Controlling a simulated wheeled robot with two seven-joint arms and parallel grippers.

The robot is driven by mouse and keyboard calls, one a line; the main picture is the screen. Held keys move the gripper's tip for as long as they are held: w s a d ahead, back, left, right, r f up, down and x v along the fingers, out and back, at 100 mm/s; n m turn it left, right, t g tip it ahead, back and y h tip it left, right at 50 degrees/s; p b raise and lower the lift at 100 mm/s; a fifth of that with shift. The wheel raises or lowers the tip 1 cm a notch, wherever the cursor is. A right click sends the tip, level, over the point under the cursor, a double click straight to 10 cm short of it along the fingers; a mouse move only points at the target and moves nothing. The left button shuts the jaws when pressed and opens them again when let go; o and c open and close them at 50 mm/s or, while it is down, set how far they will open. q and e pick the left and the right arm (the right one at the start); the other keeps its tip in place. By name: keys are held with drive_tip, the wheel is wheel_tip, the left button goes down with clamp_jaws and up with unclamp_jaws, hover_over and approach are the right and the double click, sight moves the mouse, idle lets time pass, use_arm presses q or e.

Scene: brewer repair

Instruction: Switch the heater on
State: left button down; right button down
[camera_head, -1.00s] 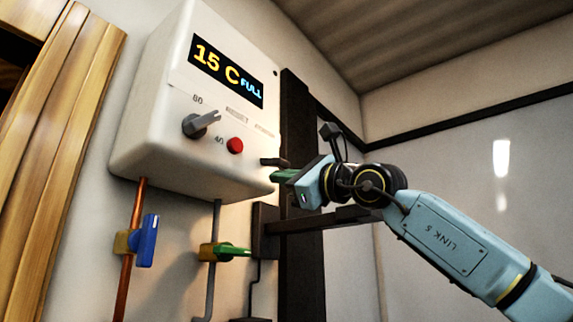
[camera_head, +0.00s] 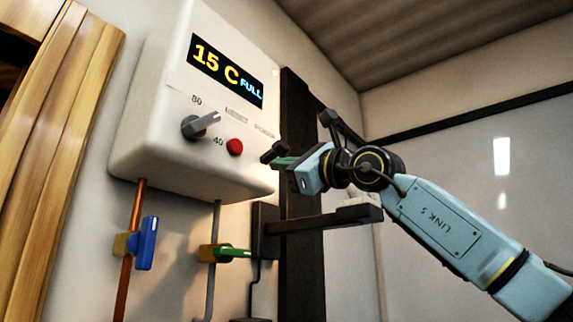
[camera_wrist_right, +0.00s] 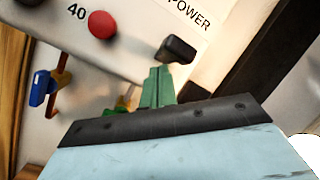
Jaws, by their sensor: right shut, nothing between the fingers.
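The heater is a white wall box (camera_head: 160,110) with a display (camera_head: 226,72) reading "15 C FULL". It has a grey dial (camera_head: 200,125) and a red button (camera_head: 235,147). A black power switch (camera_head: 274,152) sits at its lower right. In the right wrist view, this switch (camera_wrist_right: 177,49) lies below the "POWER" label. My right gripper (camera_head: 284,162), with green fingers, is shut and empty just under the switch. In the right wrist view the fingertips (camera_wrist_right: 158,72) are right at the switch; I cannot tell whether they touch. My left gripper is not in view.
A blue-handled valve (camera_head: 147,243) on a copper pipe and a green-handled valve (camera_head: 232,252) on a grey pipe are below the heater. A dark bracket arm (camera_head: 320,221) juts out below my right gripper. Wooden boards (camera_head: 60,130) stand at left.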

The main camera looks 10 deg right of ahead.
drive_tip(key=r+b+v, duration=0.1)
drive_tip(key=b+v, duration=0.4)
drive_tip(key=v, duration=0.5)
drive_tip(key=shift+s+r+b, duration=0.2)
drive_tip(key=shift+r+b, duration=0.1)
drive_tip(key=shift+b, duration=0.1)
drive_tip(key=shift+d, duration=0.1)
idle(0.6)
